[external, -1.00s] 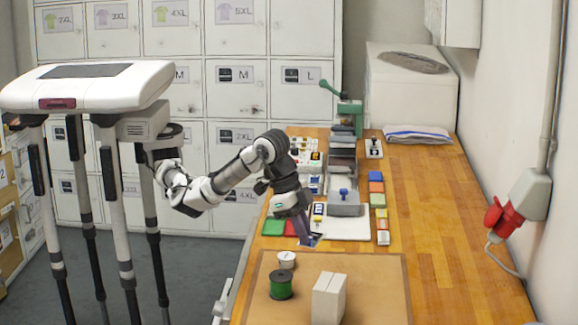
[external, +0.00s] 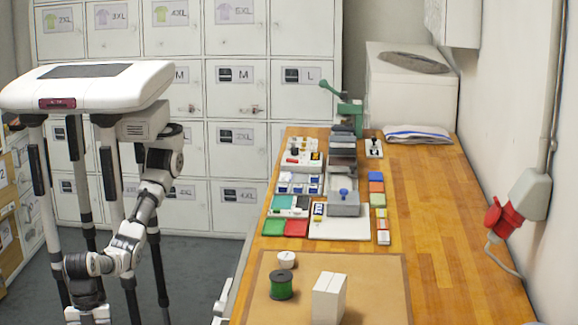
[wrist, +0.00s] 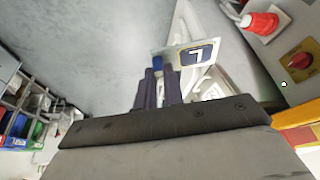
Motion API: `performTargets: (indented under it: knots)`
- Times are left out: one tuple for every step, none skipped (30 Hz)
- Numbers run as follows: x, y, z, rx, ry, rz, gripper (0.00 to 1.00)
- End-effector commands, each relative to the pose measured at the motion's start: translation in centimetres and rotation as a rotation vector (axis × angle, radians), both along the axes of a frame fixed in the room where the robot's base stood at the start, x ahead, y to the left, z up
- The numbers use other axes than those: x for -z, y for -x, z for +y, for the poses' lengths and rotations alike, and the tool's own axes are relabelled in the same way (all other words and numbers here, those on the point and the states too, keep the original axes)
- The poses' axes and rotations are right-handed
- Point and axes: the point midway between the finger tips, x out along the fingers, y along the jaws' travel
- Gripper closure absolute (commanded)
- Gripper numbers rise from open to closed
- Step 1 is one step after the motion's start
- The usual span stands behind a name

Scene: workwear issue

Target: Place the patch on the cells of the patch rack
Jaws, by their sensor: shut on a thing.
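My gripper (wrist: 160,85) is shut on a patch (wrist: 197,54) in the wrist view. Small trays with cells holding blue and white pieces (external: 299,184) stand on the bench's left side; I cannot tell which is the patch rack.
The wooden bench (external: 430,240) holds a green hand press (external: 350,117), a green spool (external: 281,285), a white block (external: 329,298) and a small white pot (external: 286,260). Lockers stand behind. The bench's right side is mostly clear. Grey floor lies between my arm and the bench.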

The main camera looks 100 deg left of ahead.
Motion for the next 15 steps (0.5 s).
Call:
performTargets:
  knots:
    - [1.3, 2.6, 0.3, 0.042, -0.002, -0.003, 1.0]
    - [1.9, 3.8, 0.5, 0.062, -0.002, -0.002, 1.0]
    - [2.6, 5.3, 0.8, 0.087, -0.002, -0.002, 1.0]
    - [3.1, 6.3, 1.0, 0.104, -0.002, -0.002, 1.0]
    - [3.5, 7.2, 1.2, 0.119, -0.002, -0.002, 1.0]
    - [4.0, 8.3, 1.4, 0.137, 0.0, -0.001, 1.0]
    - [4.3, 9.0, 1.5, 0.148, -0.001, -0.001, 1.0]
    - [4.6, 9.5, 1.7, 0.157, 0.001, -0.001, 1.0]
    - [4.8, 10.2, 1.8, 0.168, 0.0, -0.001, 1.0]
    - [5.0, 10.6, 1.9, 0.174, 0.001, -0.001, 1.0]
    - [5.1, 10.8, 2.0, 0.178, 0.0, 0.0, 1.0]
    - [5.1, 11.0, 2.0, 0.182, 0.001, -0.001, 1.0]
    - [5.1, 10.9, 2.0, 0.181, 0.001, 0.0, 1.0]
    - [5.0, 10.7, 2.0, 0.178, 0.002, 0.0, 1.0]
    - [4.7, 10.2, 1.8, 0.17, 0.003, -0.002, 1.0]
